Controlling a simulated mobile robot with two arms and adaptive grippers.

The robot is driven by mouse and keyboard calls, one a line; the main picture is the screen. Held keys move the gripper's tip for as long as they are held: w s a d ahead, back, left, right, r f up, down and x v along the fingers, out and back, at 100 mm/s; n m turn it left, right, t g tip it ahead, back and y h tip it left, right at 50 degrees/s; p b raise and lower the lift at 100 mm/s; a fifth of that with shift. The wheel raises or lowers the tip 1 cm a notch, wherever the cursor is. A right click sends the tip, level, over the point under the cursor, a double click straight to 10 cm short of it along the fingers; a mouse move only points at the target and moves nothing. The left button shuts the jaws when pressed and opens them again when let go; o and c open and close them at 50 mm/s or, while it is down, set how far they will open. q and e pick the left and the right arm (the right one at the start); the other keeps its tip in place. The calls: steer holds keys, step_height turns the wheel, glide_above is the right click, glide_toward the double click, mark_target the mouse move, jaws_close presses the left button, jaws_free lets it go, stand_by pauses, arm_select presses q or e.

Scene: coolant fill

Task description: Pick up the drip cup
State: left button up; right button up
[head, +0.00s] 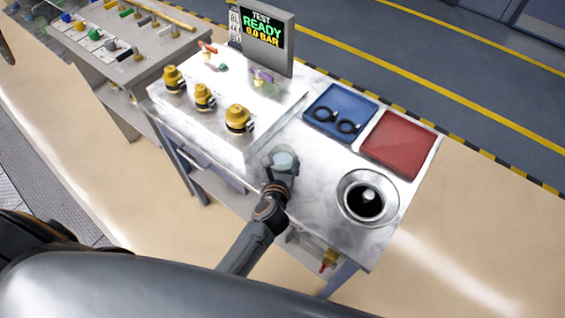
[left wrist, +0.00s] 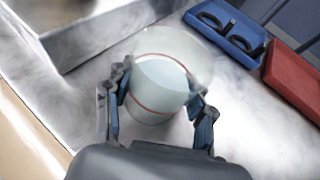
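The drip cup (left wrist: 160,85) is a pale translucent round cup with a thin red line around it. In the left wrist view it stands between the two fingers of my left gripper (left wrist: 163,95). One finger is on each side, close against the wall; whether they press on it does not show clearly. In the head view the cup (head: 284,160) is a small grey-green round on the bench top, at the end of my left arm. My left gripper (head: 280,178) partly hides it. My right gripper is not in view.
The metal bench (head: 310,175) holds a raised panel with yellow caps (head: 238,119), a display (head: 265,38), a blue tray (head: 340,104) with black rings, a red tray (head: 400,145) and a round dark opening (head: 366,202). Another bench (head: 120,48) stands at the back left.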

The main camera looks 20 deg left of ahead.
arm_select(q)
steer(key=c, duration=0.4)
steer(key=shift+r, duration=0.15)
steer(key=shift+r, duration=1.05)
steer(key=shift+s+a+r+b, duration=0.4)
steer(key=shift+s+r, duration=1.35)
steer(key=shift+s, duration=0.55)
steer(key=shift+s+a+r+b, duration=0.25)
steer(key=shift+s+a+r, duration=0.2)
steer(key=shift+s+r, duration=1.6)
steer(key=shift+s+a+r+b, duration=0.4)
steer(key=shift+s+r, duration=1.1)
steer(key=shift+s, duration=1)
